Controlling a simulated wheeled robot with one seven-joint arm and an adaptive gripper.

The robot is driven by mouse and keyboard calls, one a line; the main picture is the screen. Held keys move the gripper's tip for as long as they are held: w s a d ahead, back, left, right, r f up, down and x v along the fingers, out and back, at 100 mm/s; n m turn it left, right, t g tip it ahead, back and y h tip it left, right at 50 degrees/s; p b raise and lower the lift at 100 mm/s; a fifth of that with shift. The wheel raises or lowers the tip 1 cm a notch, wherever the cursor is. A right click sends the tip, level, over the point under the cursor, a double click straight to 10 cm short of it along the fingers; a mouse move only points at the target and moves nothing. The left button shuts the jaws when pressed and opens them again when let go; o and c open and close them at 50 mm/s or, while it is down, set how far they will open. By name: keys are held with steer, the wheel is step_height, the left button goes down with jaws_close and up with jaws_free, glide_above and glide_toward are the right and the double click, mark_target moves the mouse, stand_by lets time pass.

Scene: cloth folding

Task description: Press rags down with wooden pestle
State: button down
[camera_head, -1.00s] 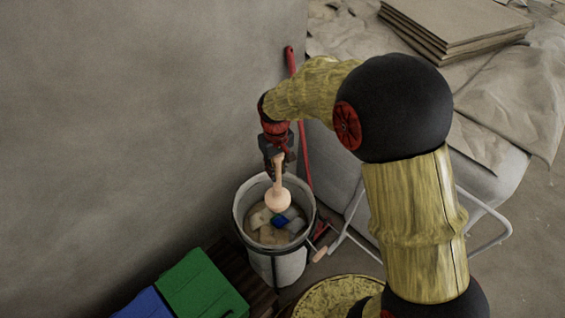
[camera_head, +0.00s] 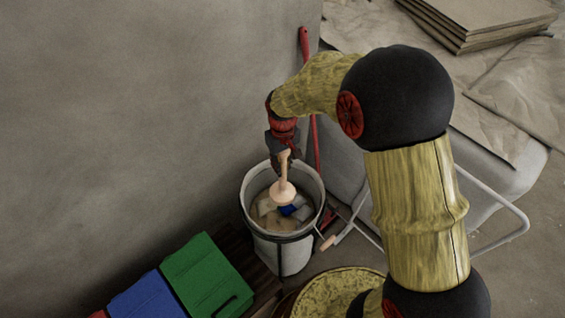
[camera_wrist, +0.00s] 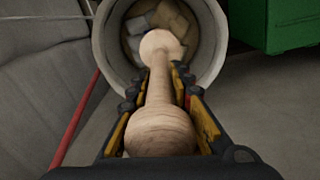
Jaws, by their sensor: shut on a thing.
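My gripper (camera_head: 284,152) is shut on the wooden pestle (camera_head: 283,190), which points down with its rounded head at the mouth of a white bucket (camera_head: 283,258). The pestle also shows in the wrist view (camera_wrist: 160,100), held between the fingers (camera_wrist: 168,85). The rags (camera_head: 272,215), beige with one blue, lie inside the bucket. In the wrist view the rags (camera_wrist: 172,22) show beyond the pestle head. I cannot tell whether the head touches them.
A green box (camera_head: 207,275) and a blue box (camera_head: 146,299) stand left of the bucket. A red pole (camera_head: 315,140) leans behind it. A round yellow-topped object (camera_head: 335,292) stands in front. The grey wall is close on the left.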

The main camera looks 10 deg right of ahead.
mark_target(283, 178)
steer(key=shift+f+b, duration=2.75)
steer(key=shift+f, duration=1.7)
